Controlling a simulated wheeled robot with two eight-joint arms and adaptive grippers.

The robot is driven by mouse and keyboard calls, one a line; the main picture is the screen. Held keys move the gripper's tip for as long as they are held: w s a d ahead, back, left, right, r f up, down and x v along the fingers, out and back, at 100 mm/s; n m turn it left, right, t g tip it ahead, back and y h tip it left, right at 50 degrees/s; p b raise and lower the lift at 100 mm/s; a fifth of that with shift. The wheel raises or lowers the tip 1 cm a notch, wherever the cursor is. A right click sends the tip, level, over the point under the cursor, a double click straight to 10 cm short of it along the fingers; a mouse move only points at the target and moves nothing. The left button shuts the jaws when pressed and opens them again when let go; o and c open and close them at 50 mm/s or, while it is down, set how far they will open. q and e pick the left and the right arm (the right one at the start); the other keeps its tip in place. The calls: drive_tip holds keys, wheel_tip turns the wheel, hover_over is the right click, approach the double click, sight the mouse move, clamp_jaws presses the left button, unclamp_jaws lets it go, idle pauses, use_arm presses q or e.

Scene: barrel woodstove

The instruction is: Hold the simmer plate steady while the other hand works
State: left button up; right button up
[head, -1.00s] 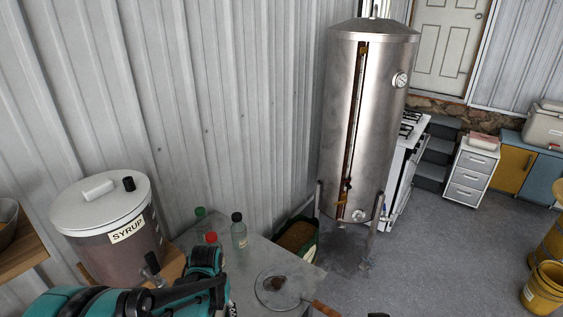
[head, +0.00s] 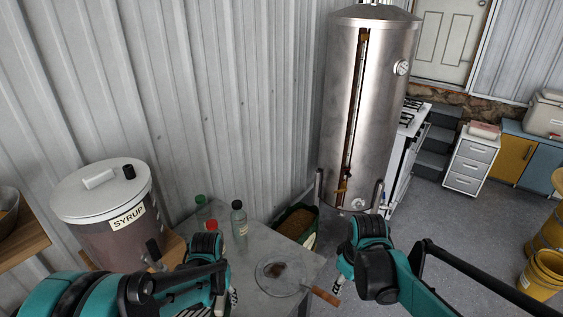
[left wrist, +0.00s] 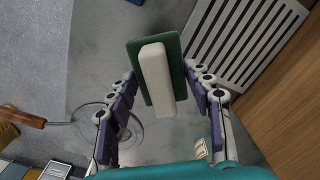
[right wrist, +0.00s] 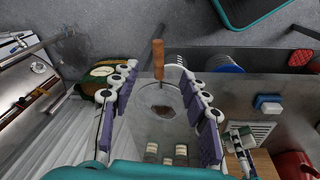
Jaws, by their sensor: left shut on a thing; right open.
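The simmer plate (head: 294,281), a round disc with a wooden handle (head: 323,296) and a dark brown patch, lies on the grey table. It also shows in the right wrist view (right wrist: 148,96) and left wrist view (left wrist: 82,128). My left gripper (head: 233,294) is left of the plate. My right gripper (head: 337,283) is open and empty near the handle. In the right wrist view the plate and handle (right wrist: 158,60) lie between and beyond its spread fingers.
Bottles with green (head: 200,200), red and dark caps (head: 239,220) stand behind the plate near the wall. A syrup drum (head: 105,215) is at the left. A green-edged bin (head: 297,226) and a tall steel tank (head: 365,110) stand beyond the table.

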sight(336, 299)
drive_tip(key=w+f+n, duration=0.1)
drive_tip(key=f, duration=0.4)
drive_tip(key=w+f+n+g, duration=0.1)
drive_tip(key=f, duration=0.5)
drive_tip(key=w+f, duration=0.1)
drive_tip(key=f, duration=0.5)
drive_tip(key=shift+w+a+n+g, duration=0.15)
drive_tip(key=shift+w+n+g, duration=0.15)
drive_tip(key=shift+n+g, duration=0.1)
clamp_jaws()
